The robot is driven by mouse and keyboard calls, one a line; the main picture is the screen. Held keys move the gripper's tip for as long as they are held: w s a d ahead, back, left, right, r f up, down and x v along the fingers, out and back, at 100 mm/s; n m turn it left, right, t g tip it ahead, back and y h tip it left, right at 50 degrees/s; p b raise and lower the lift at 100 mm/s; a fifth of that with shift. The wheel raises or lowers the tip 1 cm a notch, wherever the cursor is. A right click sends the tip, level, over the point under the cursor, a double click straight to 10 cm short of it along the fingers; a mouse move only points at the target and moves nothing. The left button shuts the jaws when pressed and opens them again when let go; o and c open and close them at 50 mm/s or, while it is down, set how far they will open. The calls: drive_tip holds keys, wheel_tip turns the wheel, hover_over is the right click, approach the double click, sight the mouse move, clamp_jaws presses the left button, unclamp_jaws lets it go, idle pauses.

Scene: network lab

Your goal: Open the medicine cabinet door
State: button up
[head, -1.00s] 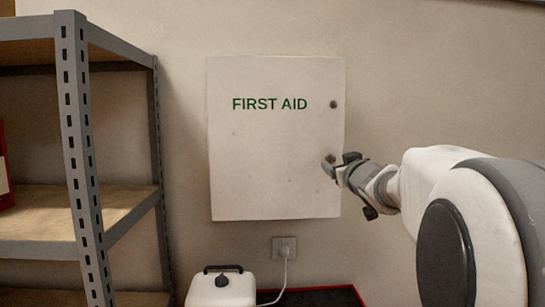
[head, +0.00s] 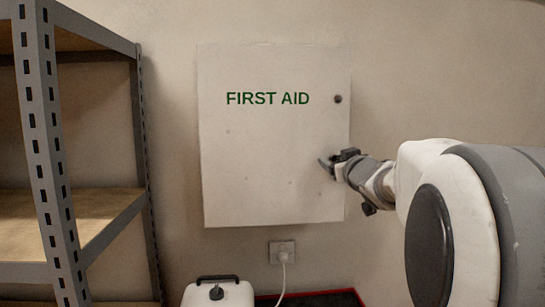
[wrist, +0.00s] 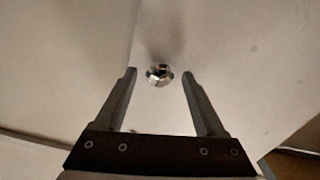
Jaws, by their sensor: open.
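The medicine cabinet (head: 270,150) is a white wall box marked FIRST AID in green, and its door looks shut. A dark round fitting (head: 338,99) sits at the door's upper right. My gripper (head: 326,165) is at the door's lower right, over the place of a second knob, which it hides in the head view. In the wrist view my gripper (wrist: 160,80) is open, with a shiny round knob (wrist: 159,74) showing between its fingertips. I cannot tell whether the knob is within the jaws or just beyond them; neither finger visibly touches it.
A grey metal shelf (head: 48,150) with wooden boards stands at the left. A white container with a black handle (head: 218,294) stands below the cabinet. A wall socket (head: 282,252) with a plugged cable is under it. The wall in front of the shelf's right side is clear.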

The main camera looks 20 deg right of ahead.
drive_tip(key=shift+w, duration=0.15)
clamp_jaws()
idle(0.4)
idle(1.1)
